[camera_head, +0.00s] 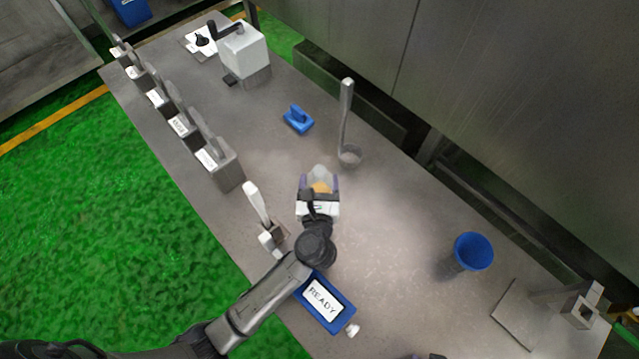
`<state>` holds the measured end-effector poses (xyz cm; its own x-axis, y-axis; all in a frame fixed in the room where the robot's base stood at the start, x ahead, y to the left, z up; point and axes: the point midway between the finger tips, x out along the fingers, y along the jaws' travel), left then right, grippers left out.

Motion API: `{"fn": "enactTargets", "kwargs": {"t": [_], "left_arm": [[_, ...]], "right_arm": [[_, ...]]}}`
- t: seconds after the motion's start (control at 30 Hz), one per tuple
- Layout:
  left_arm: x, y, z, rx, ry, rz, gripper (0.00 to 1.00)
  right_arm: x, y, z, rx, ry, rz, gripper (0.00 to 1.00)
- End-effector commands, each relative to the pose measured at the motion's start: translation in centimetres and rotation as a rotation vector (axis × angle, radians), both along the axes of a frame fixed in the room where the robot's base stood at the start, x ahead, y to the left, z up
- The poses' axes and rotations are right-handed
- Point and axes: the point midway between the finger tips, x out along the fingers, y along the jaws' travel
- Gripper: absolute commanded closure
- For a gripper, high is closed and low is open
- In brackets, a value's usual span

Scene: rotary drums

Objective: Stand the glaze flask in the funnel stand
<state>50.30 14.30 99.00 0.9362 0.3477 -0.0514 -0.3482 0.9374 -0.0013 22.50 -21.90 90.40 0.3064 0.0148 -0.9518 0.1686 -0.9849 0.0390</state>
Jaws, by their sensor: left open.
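A small translucent vessel with orange contents, apparently the glaze flask (320,186), is on or just above the middle of the bench. My left gripper (319,181) is over it, with its two fingers apart on either side of it. I cannot tell whether they touch it. The gripper body hides the flask's near part. A blue funnel-shaped cup (473,250), apparently the funnel stand, stands upright to the right, apart from the gripper. Its blue mouth faces up.
Several labelled grey holders (222,167) line the left edge. A grey fixture (580,308) is at right.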

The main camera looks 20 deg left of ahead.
Motion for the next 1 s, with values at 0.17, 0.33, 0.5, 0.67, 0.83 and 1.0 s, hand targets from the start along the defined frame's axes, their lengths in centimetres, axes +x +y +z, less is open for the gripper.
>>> {"fn": "enactTargets", "kwargs": {"t": [0.17,0.33,0.5,0.67,0.83,1.0], "left_arm": [[2.2,0.8,0.0,0.002,-0.002,0.0,0.32],[2.9,1.1,-0.1,0.002,0.0,0.0,0.32],[3.0,1.1,-0.1,0.001,-0.001,0.0,0.32],[3.0,1.1,-0.1,0.001,-0.001,0.0,0.42],[2.9,1.1,-0.1,0.001,-0.001,0.0,0.58],[2.9,1.1,-0.1,0.001,-0.001,0.0,0.75]], "right_arm": [[0.0,0.0,0.1,0.0,0.0,0.0,0.57],[0.0,0.1,0.1,0.002,0.0,-0.001,0.57],[0.0,0.2,0.1,0.005,0.001,-0.004,0.57],[0.0,0.2,0.1,0.008,0.0,-0.006,0.57],[0.0,0.3,0.1,0.009,0.001,-0.006,0.57],[0.0,0.3,0.1,0.009,0.001,-0.006,0.57]]}}
